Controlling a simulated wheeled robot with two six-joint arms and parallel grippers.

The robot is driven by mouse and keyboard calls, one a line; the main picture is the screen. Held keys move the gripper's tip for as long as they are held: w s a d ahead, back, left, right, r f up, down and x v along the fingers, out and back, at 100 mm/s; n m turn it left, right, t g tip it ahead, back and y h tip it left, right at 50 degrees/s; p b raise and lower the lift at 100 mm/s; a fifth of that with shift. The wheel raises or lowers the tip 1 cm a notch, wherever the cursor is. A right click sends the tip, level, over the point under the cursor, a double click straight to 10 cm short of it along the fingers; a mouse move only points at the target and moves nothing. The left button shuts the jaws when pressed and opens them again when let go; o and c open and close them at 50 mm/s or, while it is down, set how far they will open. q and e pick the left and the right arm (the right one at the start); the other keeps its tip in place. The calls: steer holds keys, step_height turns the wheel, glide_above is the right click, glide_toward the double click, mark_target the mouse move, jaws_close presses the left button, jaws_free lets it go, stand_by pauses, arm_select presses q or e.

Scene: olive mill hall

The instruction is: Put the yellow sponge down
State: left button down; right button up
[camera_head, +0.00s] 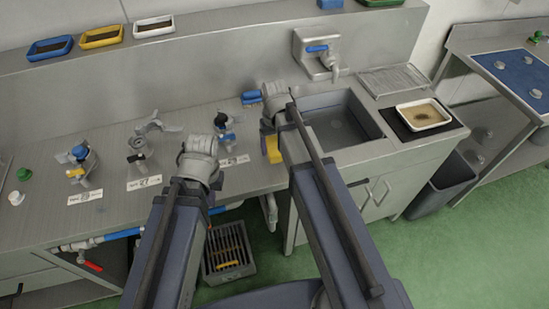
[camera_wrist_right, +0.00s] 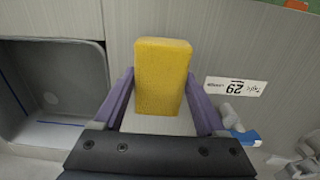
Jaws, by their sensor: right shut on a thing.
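The yellow sponge (camera_wrist_right: 162,75) stands upright between the purple fingers of my right gripper (camera_wrist_right: 162,105) in the right wrist view. The gripper is shut on it over the grey steel counter. In the head view a strip of the yellow sponge (camera_head: 273,149) shows just left of my right arm, near the counter's front edge by the sink. That arm hides most of the gripper there. My left arm ends in a grey wrist joint over the counter's front edge, left of the sponge. Its fingers are hidden, so their opening cannot be told.
The sink (camera_head: 338,122) lies right of the sponge, with a tap (camera_head: 321,52) behind it. A blue block (camera_head: 251,97) lies behind. A white tray (camera_head: 423,114) sits right of the sink.

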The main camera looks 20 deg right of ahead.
mark_target(275, 153)
steer(key=shift+f+b, duration=1.9)
steer(key=shift+b, duration=0.05)
steer(key=shift+r, duration=0.1)
steer(key=o, duration=1.1)
steer(key=shift+o, duration=0.2)
step_height(275, 153, up, 12)
steer(key=p, duration=1.2)
steer(key=shift+r, duration=0.1)
steer(key=s+a+n+h, duration=0.1)
steer(key=s+a+n, duration=0.2)
steer(key=s+a, duration=0.7)
steer(key=s, duration=0.4)
steer(key=shift+s+a, duration=0.2)
steer(key=shift+a, duration=0.05)
